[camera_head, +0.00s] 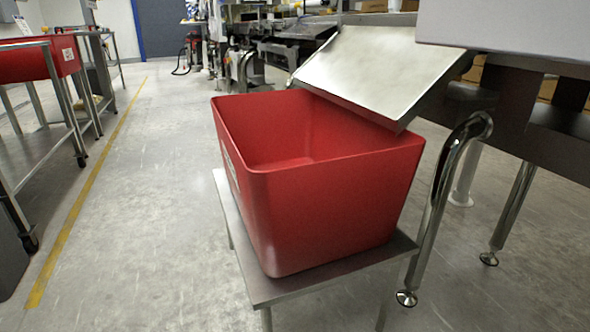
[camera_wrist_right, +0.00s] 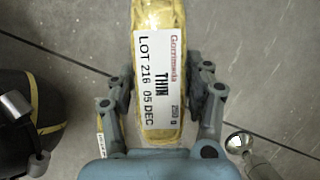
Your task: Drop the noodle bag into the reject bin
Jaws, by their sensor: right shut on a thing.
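The reject bin is the red open-topped bin (camera_head: 335,205) in the middle of the head view. It stands on a small metal stand (camera_head: 290,287), and the part of its inside that shows is empty. In the right wrist view my right gripper (camera_wrist_right: 163,90) is shut on the noodle bag (camera_wrist_right: 158,22), a yellow bag with a white label reading "Gorrimeda THIN LOT 216 05 DEC". The bag lies lengthwise between the fingers, with grey floor behind it. Neither gripper shows in the head view, so the bag's place relative to the bin cannot be told.
A tilted metal chute plate (camera_head: 375,65) overhangs the bin's back right. A bent metal tube (camera_head: 447,185) and machine legs stand right of it. Another red bin (camera_head: 40,62) sits on a rack at far left. The floor (camera_head: 150,220) left of the bin is clear.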

